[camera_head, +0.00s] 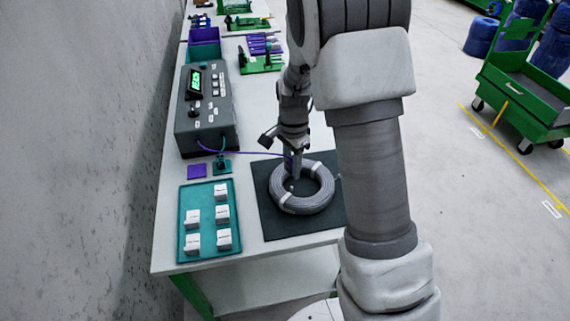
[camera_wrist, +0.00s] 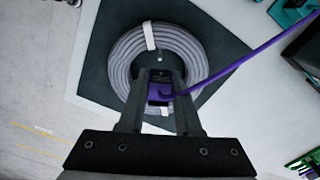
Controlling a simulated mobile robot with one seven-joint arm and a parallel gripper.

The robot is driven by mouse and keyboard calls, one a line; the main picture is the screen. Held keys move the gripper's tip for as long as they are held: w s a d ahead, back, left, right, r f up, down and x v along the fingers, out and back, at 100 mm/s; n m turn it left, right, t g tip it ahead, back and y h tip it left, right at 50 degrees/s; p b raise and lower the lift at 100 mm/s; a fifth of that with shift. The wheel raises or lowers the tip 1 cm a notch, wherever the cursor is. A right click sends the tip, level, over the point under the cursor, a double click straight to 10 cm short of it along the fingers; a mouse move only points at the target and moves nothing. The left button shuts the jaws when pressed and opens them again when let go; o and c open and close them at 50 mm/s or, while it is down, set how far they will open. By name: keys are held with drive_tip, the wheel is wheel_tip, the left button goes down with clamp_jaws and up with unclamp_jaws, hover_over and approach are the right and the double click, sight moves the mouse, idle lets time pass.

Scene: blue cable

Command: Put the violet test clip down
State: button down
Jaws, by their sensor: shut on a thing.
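My gripper (camera_wrist: 160,92) is shut on the violet test clip (camera_wrist: 160,90), which shows between the two fingers in the wrist view. A violet lead (camera_wrist: 245,62) runs from the clip off to the upper right. In the head view my gripper (camera_head: 294,172) points down over the grey cable coil (camera_head: 318,200), and the clip itself cannot be made out there. The coil, bound with white bands, lies on a dark mat (camera_head: 272,228). Whether the clip touches the coil or mat cannot be told. The violet lead (camera_head: 252,154) reaches back to the grey tester (camera_head: 205,110) with a green display.
A violet pad (camera_head: 197,171) and a small teal block (camera_head: 222,166) lie before the tester. A teal tray (camera_head: 206,246) with several white blocks stands at the front left. Bare white tabletop (camera_head: 246,205) shows between tray and mat. A green cart (camera_head: 520,100) stands on the floor.

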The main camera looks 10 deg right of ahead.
drive_tip(key=n, duration=0.1)
drive_tip(key=s+n+p, duration=0.1)
drive_tip(key=n, duration=0.1)
drive_tip(key=shift+r, duration=0.2)
drive_tip(key=s+n, duration=0.1)
drive_tip(key=n, duration=0.2)
drive_tip(key=s+n+p, duration=0.1)
drive_tip(key=n, duration=0.2)
drive_tip(key=s+n+p, duration=0.1)
drive_tip(key=n, duration=0.3)
drive_tip(key=shift+s+r, duration=0.2)
drive_tip(key=shift+r, duration=0.15)
